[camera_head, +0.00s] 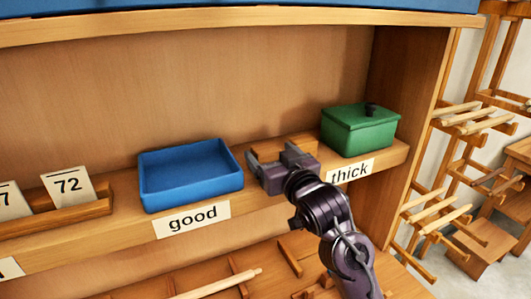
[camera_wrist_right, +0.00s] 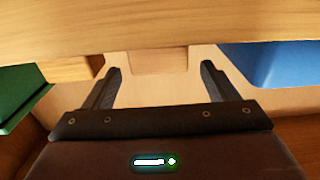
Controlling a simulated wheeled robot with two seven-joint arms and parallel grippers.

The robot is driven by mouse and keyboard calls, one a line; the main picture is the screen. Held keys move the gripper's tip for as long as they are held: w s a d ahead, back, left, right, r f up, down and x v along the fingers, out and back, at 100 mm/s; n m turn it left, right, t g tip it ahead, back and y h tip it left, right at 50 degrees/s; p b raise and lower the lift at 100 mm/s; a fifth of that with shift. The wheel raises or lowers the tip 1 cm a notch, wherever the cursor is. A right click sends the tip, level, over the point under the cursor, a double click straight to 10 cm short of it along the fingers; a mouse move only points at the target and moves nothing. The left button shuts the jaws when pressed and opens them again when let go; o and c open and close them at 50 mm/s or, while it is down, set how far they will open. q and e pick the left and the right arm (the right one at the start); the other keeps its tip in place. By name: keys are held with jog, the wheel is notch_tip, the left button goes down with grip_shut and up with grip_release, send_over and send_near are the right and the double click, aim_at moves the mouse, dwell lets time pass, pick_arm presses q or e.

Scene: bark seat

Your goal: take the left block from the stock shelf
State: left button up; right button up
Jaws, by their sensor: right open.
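My right gripper (camera_head: 270,155) is open at the shelf, between the blue tray and the green box, with its fingers pointing into the shelf. In the right wrist view, its two fingers (camera_wrist_right: 160,72) stand apart, and a pale wooden block (camera_wrist_right: 158,62) shows beyond and between the tips, not gripped. A second wooden piece (camera_wrist_right: 72,69) shows at the left there, beside the green box. In the head view my gripper largely hides the block area. My left gripper is not in view.
A blue tray (camera_head: 190,196) stands behind the "good" label (camera_head: 192,219). A green lidded box (camera_head: 360,132) stands behind the "thick" label (camera_head: 350,171). Wooden racks (camera_head: 460,130) stand at right.

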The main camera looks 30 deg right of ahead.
aim_at(264, 145)
jog(key=w+p, duration=0.1)
jog(key=w, duration=0.3)
jog(key=shift+w+d+f+p, duration=0.1)
jog(key=shift+w+d+p, duration=0.1)
jog(key=shift+p, duration=0.2)
jog(key=shift+w, duration=0.2)
jog(key=shift+f, duration=0.1)
jog(key=c, duration=1)
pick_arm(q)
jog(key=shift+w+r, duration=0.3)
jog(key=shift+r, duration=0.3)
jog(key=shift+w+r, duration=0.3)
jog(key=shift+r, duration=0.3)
pick_arm(e)
jog(key=shift+c, duration=0.4)
jog(key=shift+r, duration=0.4)
pick_arm(q)
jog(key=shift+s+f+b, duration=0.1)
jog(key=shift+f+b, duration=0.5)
jog(key=shift+b, duration=0.05)
pick_arm(e)
notch_tip(264, 145, up, 19)
